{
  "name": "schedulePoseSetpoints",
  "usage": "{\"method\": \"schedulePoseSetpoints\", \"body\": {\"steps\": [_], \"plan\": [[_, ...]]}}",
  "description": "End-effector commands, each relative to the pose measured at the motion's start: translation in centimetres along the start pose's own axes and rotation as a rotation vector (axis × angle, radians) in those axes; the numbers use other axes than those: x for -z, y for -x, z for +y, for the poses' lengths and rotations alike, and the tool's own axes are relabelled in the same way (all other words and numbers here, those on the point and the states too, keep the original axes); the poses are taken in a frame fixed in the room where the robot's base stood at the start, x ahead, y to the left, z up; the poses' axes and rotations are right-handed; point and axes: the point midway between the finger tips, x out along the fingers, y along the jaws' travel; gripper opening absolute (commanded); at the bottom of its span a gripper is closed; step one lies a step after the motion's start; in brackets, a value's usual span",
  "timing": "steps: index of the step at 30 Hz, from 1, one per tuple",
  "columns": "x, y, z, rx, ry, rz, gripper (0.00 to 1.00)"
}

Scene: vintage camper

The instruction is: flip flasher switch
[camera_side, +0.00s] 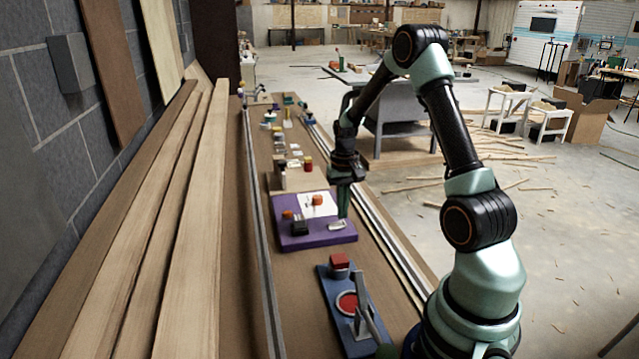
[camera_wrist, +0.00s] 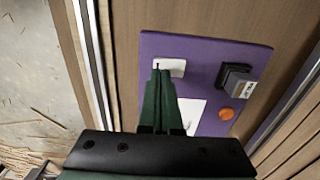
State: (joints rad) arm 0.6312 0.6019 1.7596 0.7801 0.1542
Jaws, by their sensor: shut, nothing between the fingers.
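A purple panel (camera_side: 290,242) lies on the wooden bench and also shows in the wrist view (camera_wrist: 205,55). On it are a small white switch plate (camera_wrist: 178,66) with a dark slot, a black switch block (camera_wrist: 238,77) with a pale label, and an orange button (camera_wrist: 226,113). I cannot read which one is the flasher switch. My gripper (camera_wrist: 160,73) is shut and empty, its green fingers pointing down at the white plate. In the side view my gripper (camera_side: 343,215) is right by the small white plate (camera_side: 337,225); I cannot tell whether it touches. The fingers hide part of a white sheet (camera_wrist: 193,112).
A blue panel (camera_side: 334,300) with a red block and a lever stands nearer the side camera. Several small parts (camera_side: 295,150) lie farther along the bench. Metal rails (camera_side: 385,240) run along the bench's right side, and long boards (camera_side: 150,230) lie at left.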

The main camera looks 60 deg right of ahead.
Motion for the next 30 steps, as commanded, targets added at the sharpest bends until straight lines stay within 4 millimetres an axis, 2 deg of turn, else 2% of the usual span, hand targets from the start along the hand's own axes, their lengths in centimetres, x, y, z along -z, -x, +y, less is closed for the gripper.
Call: {"method": "schedulePoseSetpoints", "body": {"steps": [30], "plan": [[0.00, -0.85, 0.00, 0.000, 0.000, -0.001, 0.00]]}}
